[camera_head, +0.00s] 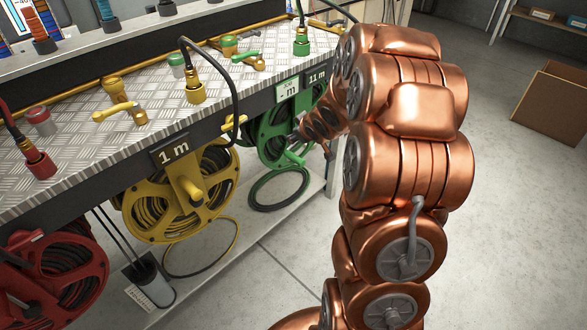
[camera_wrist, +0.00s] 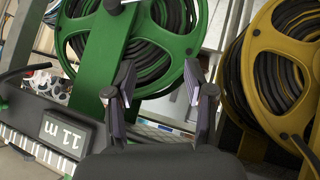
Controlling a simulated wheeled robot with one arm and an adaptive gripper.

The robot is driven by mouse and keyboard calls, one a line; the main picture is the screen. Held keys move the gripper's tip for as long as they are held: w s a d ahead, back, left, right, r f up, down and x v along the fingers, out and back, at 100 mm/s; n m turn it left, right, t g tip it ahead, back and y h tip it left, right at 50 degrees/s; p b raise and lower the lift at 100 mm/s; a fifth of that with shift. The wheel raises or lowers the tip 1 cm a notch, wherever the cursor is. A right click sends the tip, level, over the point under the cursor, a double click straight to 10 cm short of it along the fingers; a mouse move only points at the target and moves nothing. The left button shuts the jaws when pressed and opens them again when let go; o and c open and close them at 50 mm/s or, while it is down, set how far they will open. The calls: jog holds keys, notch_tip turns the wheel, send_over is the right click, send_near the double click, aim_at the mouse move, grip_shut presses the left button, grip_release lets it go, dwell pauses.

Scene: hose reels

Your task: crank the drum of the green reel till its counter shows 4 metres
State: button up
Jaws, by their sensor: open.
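The green reel (camera_head: 268,128) hangs under the bench edge, wound with dark hose. It fills the upper middle of the wrist view (camera_wrist: 185,45). A dark counter (camera_head: 317,77) above it reads 11 m, and it shows turned over in the wrist view (camera_wrist: 60,135). A pale green plate (camera_head: 287,88) beside it ends in "m"; its figure is not readable. My gripper (camera_head: 297,150) is in front of the green reel, partly hidden by my arm. In the wrist view, its fingers (camera_wrist: 161,88) are apart with nothing held between them. I cannot make out the whole crank.
A yellow reel (camera_head: 150,208) with a 1 m counter (camera_head: 172,149) hangs to the left, and a red reel (camera_head: 62,285) farther left. Taps and hose fittings stand on the metal bench top (camera_head: 140,75). A cardboard box (camera_head: 553,103) stands on the floor at right.

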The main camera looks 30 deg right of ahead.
aim_at(293, 158)
jog(key=w+d+f+t+b, duration=0.1)
jog(key=f+b, duration=0.1)
jog(key=f, duration=0.1)
jog(key=w+d+f+t+y+b, duration=0.1)
jog(key=f+b, duration=0.1)
jog(key=f, duration=0.2)
jog(key=w+d+f+n+t+y+b, duration=0.1)
jog(key=f+b, duration=0.1)
jog(key=f, duration=0.2)
jog(key=shift+w+d+f+t, duration=0.1)
jog(key=shift+w+d+t, duration=0.2)
jog(key=shift+w+d, duration=0.1)
notch_tip(293, 158, down, 8)
jog(key=s+d+r+t+y+b, duration=0.1)
jog(key=s+t+y+b, duration=0.3)
jog(key=b, duration=0.3)
jog(key=shift+n+t, duration=0.3)
jog(key=shift+n, duration=0.1)
jog(key=shift+d+f+b+x, duration=0.15)
jog(key=shift+b+x, duration=0.2)
jog(key=shift+x, duration=1.85)
jog(key=shift+d+f+b+x, duration=0.15)
jog(key=shift+b+x, duration=0.2)
jog(key=shift+x, duration=1.85)
grip_shut()
